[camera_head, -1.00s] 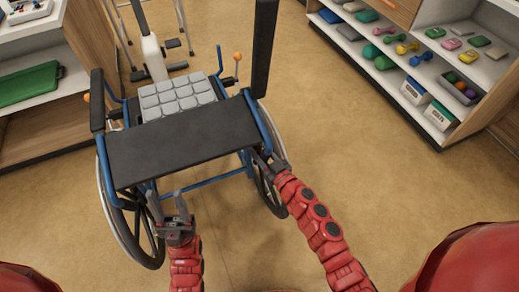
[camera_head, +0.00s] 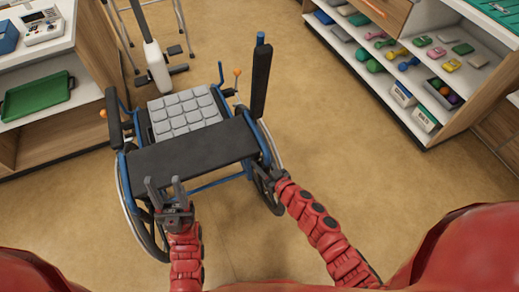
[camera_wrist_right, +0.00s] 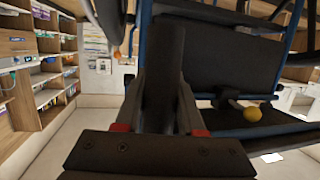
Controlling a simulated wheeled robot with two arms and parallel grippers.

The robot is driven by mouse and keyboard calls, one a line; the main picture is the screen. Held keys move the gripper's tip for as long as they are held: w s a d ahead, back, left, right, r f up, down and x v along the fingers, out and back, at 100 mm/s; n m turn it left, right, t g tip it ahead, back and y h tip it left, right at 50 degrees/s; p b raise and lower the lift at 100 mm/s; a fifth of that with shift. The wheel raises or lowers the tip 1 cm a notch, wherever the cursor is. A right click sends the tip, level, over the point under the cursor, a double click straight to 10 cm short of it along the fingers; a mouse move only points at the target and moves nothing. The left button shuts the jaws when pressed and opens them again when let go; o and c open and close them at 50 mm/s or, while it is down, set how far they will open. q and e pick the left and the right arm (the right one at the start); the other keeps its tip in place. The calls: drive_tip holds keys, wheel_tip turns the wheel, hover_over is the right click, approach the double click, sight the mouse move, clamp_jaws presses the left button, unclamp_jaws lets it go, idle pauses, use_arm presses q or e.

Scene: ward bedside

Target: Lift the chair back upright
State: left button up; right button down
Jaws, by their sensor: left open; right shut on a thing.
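A wheelchair with a blue frame (camera_head: 215,183) stands on the floor in front of me, its black back panel (camera_head: 190,148) nearest. A grey padded cushion (camera_head: 183,112) lies beyond the panel. I cannot tell exactly how far the chair tilts. My right gripper (camera_head: 275,180) is at the right rear of the chair, by the right wheel. In the right wrist view it is shut on a dark handle (camera_wrist_right: 164,75). My left gripper (camera_head: 166,187) is open, fingers up, just before the panel's lower left edge. It overlaps the left wheel (camera_head: 150,233); contact is unclear.
A shelf unit with dumbbells (camera_head: 385,42) stands at the right. A cabinet with a green tray (camera_head: 38,97) stands at the left. A walker-like frame (camera_head: 185,30) is behind the wheelchair. The floor (camera_head: 345,145) to the chair's right is clear.

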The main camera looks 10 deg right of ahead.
sight(268, 163)
drive_tip(key=shift+s+d+r+m+g+h+p, duration=0.1)
drive_tip(key=shift+s+r+g+h+p, duration=0.65)
drive_tip(key=shift+p, duration=2.3)
drive_tip(key=shift+d+r+m+g+y+p, duration=0.1)
drive_tip(key=shift+r+g+y+p, duration=0.2)
drive_tip(key=shift+r+p, duration=1.95)
drive_tip(key=shift+s+d+r+m+g+h+p, duration=0.1)
drive_tip(key=shift+s+r+g+h+p, duration=0.3)
drive_tip(key=shift+p, duration=3.5)
drive_tip(key=shift+s+f+g+p, duration=0.1)
drive_tip(key=shift+g+p, duration=0.35)
drive_tip(key=shift+p, duration=0.65)
